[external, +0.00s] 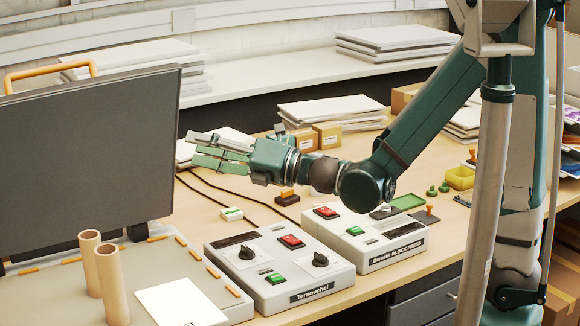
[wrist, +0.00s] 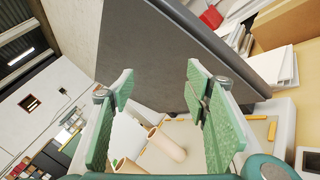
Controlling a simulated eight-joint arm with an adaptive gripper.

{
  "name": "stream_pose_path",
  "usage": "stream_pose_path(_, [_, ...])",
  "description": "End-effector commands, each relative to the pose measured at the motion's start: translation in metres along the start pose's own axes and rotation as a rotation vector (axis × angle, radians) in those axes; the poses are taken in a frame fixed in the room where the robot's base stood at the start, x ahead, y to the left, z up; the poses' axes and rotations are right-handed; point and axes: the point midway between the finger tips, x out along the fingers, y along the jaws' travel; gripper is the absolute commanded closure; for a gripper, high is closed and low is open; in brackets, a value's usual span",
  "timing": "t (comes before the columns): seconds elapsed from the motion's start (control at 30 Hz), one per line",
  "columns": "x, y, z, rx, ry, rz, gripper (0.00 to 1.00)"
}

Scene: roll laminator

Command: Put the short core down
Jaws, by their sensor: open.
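Two brown cardboard cores stand upright side by side on the grey bed at the lower left of the external view, the rear core (external: 90,265) and the front core (external: 113,290). The rear one looks slightly shorter, but I cannot tell surely which is the short core. In the wrist view one core (wrist: 167,145) shows low between my fingers, and another (wrist: 126,166) is partly cut off at the bottom. My gripper (external: 203,149) is open and empty, above and right of the cores, well apart from them. It also shows in the wrist view (wrist: 158,78).
A large dark grey panel (external: 90,155) rises behind the cores, left of my gripper. Two control boxes (external: 280,262) (external: 365,235) with buttons stand below my arm. A white sheet (external: 182,305) lies right of the cores. Paper stacks (external: 330,107) and small cartons (external: 327,135) are behind.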

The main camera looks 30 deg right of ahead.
Motion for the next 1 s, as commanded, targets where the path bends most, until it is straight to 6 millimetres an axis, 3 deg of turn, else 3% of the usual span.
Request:
stream_pose_path(0.03, [-0.007, -0.008, 0.019, 0.055, -0.033, -0.036, 0.53])
stream_pose_path(0.2, [-0.034, -0.038, 0.072, 0.272, -0.149, -0.155, 0.53])
stream_pose_path(0.5, [-0.101, -0.092, 0.141, 0.658, -0.367, -0.339, 0.53])
stream_pose_path(0.73, [-0.166, -0.129, 0.167, 0.958, -0.544, -0.461, 0.53])
stream_pose_path(1.0, [-0.248, -0.161, 0.170, 1.307, -0.760, -0.585, 0.53])
